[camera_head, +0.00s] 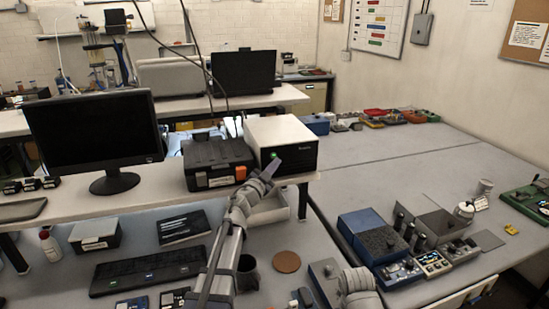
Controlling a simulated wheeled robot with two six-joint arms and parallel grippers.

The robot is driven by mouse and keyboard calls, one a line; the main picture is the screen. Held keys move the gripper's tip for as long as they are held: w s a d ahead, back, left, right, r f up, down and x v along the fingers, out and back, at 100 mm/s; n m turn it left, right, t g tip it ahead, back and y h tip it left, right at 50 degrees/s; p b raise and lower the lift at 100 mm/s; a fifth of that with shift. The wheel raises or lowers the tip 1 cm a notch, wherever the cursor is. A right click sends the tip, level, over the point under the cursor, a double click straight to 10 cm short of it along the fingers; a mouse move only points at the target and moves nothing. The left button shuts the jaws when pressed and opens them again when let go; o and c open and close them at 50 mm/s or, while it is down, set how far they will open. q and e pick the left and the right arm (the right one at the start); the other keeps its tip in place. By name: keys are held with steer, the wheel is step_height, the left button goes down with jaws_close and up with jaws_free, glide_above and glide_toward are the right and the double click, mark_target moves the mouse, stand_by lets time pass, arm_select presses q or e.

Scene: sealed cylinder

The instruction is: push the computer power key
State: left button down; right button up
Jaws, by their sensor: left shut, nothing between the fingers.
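The computer (302,150) is a box with a white top and a black front, standing on the raised shelf. A small green-lit key (274,155) shows at the left of its front. My left gripper (272,167) is shut and empty, with its tip right at the computer's front, just below the green key. I cannot tell whether the tip touches it. A grey link of my right arm shows at the bottom edge, but its gripper is not in view.
A black toolbox (215,163) stands close left of the computer. A dark monitor (95,130) stands further left. Below are a keyboard (150,270), a dark mug (247,275) and a brown coaster (287,262). A blue box (372,236) sits on the right table.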

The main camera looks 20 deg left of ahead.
arm_select(q)
steer(key=shift+w, duration=0.1)
steer(key=shift+w+a, duration=0.25)
steer(key=shift+w, duration=0.05)
steer(key=shift+w+a, duration=0.2)
steer(key=shift+w, duration=0.1)
stand_by(1.0)
steer(key=shift+s+d, duration=0.45)
steer(key=shift+s, duration=0.25)
steer(key=s+d, duration=0.3)
steer(key=s, duration=0.2)
steer(key=shift+d, duration=0.2)
stand_by(0.4)
